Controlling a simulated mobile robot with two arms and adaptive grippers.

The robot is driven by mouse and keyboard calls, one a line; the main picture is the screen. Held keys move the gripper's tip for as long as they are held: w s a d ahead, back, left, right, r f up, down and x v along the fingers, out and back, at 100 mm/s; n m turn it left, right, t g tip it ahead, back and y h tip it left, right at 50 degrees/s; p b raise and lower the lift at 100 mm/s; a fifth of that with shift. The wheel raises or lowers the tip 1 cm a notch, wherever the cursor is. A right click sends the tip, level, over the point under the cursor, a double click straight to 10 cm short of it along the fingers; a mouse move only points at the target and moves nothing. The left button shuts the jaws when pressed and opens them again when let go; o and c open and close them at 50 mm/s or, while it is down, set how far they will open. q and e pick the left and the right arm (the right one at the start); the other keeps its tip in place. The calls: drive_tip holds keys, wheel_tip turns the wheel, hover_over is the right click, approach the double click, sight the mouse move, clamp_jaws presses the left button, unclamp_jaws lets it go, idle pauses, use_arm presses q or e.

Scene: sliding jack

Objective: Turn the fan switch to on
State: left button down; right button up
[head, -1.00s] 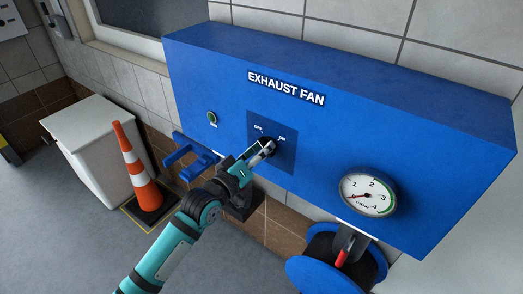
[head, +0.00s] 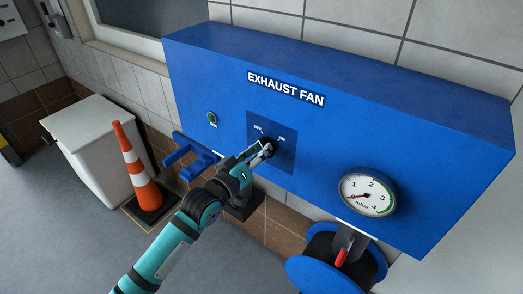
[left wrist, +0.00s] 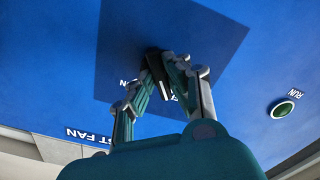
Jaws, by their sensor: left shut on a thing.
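The fan switch is a dark knob on a darker blue square plate (head: 284,160) with OFF and ON labels, under the EXHAUST FAN sign (head: 286,88). My left gripper (head: 267,147) is at the switch, shut on the knob, and hides most of it in the head view. In the left wrist view my left gripper's fingers (left wrist: 162,68) close around the dark knob (left wrist: 152,62) from both sides. The knob's exact pointing is hard to tell. My right gripper is not in view.
The blue box (head: 400,120) carries a green RUN light (head: 212,118), also in the left wrist view (left wrist: 283,109), and a pressure gauge (head: 367,194). A blue handle (head: 190,160), a traffic cone (head: 138,170) and a white cabinet (head: 95,150) stand left. A blue reel (head: 325,275) is below.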

use_arm(q)
drive_tip(key=shift+m+p, duration=1.05)
drive_tip(key=shift+m, duration=6.95)
drive_tip(key=c, duration=1.3)
unclamp_jaws()
drive_tip(key=shift+c, duration=0.2)
drive_tip(key=v, duration=1.2)
